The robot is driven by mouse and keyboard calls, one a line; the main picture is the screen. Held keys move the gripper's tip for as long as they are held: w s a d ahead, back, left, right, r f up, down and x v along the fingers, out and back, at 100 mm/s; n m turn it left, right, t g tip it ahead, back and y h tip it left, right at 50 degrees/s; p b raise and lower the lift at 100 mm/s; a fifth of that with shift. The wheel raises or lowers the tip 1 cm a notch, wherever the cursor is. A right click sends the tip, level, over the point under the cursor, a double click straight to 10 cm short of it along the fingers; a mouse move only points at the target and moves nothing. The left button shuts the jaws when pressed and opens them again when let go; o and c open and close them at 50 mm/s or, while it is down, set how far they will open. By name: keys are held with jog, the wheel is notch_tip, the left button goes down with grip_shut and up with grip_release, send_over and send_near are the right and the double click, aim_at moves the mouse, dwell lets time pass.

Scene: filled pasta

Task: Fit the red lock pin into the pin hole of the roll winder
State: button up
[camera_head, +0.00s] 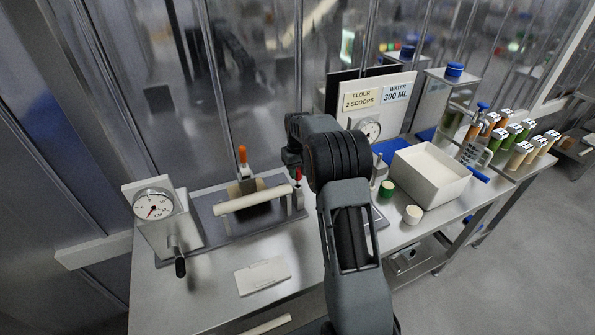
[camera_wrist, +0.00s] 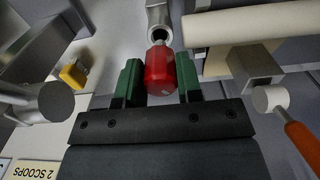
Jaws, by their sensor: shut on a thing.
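My gripper (camera_wrist: 160,78) has green finger pads on both sides of the red lock pin (camera_wrist: 158,70) and is shut on it. In the wrist view the pin's end is right by a grey round post with a dark opening (camera_wrist: 157,20); I cannot tell whether it is inside or just in front. In the head view the red pin (camera_head: 298,174) shows above the right end of the roll winder (camera_head: 225,218), beside my arm. The winder's pale roller (camera_head: 253,199) also shows in the wrist view (camera_wrist: 240,22). My fingers are mostly hidden in the head view.
An orange-handled lever (camera_head: 243,156) stands behind the roller. A dial gauge with a crank (camera_head: 154,205) is at the left. A flat pale plate (camera_head: 262,276) lies in front.

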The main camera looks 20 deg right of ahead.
aim_at(298, 177)
jog(key=shift+f+b, duration=1.05)
jog(key=shift+f, duration=0.8)
dwell(0.9)
jog(key=o, duration=1.2)
jog(key=shift+o, duration=0.2)
jog(key=shift+r, duration=0.2)
jog(key=shift+r+p, duration=2.45)
jog(key=shift+r, duration=0.95)
